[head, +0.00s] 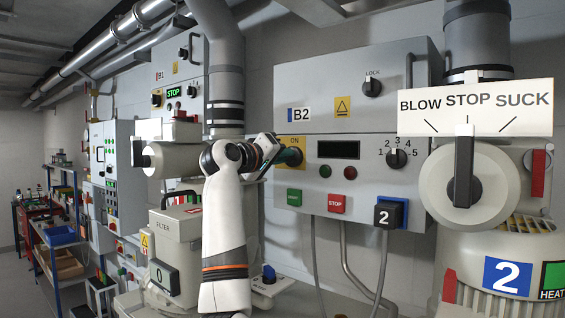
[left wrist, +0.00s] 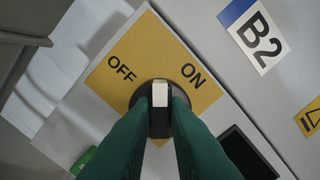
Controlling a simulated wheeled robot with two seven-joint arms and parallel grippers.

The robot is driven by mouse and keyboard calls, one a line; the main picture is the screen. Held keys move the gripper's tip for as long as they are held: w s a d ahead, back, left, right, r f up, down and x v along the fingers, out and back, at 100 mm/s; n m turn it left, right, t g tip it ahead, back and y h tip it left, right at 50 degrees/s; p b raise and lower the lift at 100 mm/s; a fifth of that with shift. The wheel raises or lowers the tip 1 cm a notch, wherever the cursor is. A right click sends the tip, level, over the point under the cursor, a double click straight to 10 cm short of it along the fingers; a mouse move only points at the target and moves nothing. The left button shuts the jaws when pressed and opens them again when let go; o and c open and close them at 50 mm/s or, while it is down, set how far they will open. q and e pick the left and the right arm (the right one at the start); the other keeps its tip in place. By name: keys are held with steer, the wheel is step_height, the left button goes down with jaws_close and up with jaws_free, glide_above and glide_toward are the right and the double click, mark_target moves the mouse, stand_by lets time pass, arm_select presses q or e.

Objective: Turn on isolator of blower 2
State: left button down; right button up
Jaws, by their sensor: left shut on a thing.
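The isolator of blower 2 is a black knob with a white pointer (left wrist: 160,94) on a yellow plate (left wrist: 112,93) marked OFF and ON. In the left wrist view the pointer stands between the two words. My left gripper (left wrist: 160,118) is shut on the knob, its green fingers on both sides. In the head view the left gripper (head: 291,157) reaches the left part of the B2 control box (head: 370,75) and hides most of the knob; the word ON shows above it. My right gripper is not in view.
The B2 box also has a dark display (head: 338,149), a green button (head: 294,197), a red STOP button (head: 337,203), a numbered dial (head: 397,158) and a LOCK knob (head: 372,87). A BLOW/STOP/SUCK lever (head: 464,172) stands at right. The B1 box (head: 178,75) is farther left.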

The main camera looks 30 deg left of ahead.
arm_select(q)
steer(key=shift+d+f+m, duration=0.1)
steer(key=shift+m, duration=2.15)
steer(key=shift+d+f+m, duration=0.1)
steer(key=shift+m, duration=2.15)
steer(key=c, duration=1.5)
jaws_free()
steer(key=shift+r, duration=0.1)
steer(key=shift+o, duration=0.5)
steer(key=shift+s+r, duration=0.1)
steer(key=shift+s, duration=0.1)
